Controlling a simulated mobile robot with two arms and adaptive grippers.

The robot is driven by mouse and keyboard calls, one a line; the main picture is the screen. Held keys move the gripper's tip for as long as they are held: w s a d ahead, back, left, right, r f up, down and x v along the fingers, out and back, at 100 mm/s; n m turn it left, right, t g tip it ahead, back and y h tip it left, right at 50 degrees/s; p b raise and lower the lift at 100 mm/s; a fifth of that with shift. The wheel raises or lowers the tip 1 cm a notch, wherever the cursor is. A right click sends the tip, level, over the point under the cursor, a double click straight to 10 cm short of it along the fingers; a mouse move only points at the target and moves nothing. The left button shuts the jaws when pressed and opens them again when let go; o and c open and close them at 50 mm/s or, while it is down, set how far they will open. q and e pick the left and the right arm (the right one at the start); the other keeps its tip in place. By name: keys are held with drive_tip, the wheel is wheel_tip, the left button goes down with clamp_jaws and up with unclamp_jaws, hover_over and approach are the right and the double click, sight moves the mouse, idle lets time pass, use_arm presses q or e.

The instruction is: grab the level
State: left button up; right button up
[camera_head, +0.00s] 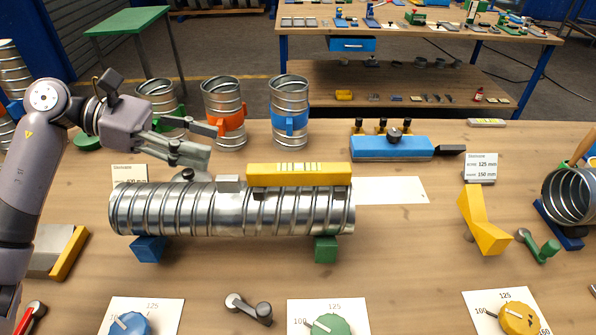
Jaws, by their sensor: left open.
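The level (299,175), a long yellow bar with pale markings in its middle, lies along the top of the silver spiral duct (232,212), toward the duct's right end. The duct lies on its side on a blue block (149,249) and a green block (326,249). My left gripper (210,142) is open and empty, above and behind the duct's left half. Its fingers point right, to the left of the level and apart from it. My right gripper is not in view.
Three upright duct pieces with green, orange (225,118) and blue (290,113) clamps stand behind. A blue tool (391,147) with knobs lies at back right. A yellow bent piece (484,222) stands to the right. Dial cards line the front.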

use_arm(q)
drive_tip(key=p, duration=0.2)
approach(293, 167)
drive_tip(key=p+x, duration=0.1)
drive_tip(key=x, duration=0.2)
drive_tip(key=shift+d+r, duration=0.1)
drive_tip(key=shift+d, duration=0.25)
drive_tip(key=shift+d+p, duration=0.25)
drive_tip(key=shift+p, duration=0.3)
drive_tip(key=p+x, duration=0.2)
drive_tip(key=x, duration=0.2)
drive_tip(key=shift+d+f+p, duration=0.2)
drive_tip(key=shift+p, duration=0.15)
drive_tip(key=shift+d+f, duration=0.1)
drive_tip(key=shift+f, duration=0.05)
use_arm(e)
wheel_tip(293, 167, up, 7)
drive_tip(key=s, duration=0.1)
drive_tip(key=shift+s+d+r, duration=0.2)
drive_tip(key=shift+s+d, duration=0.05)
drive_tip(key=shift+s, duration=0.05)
use_arm(q)
drive_tip(key=shift+c, duration=0.6)
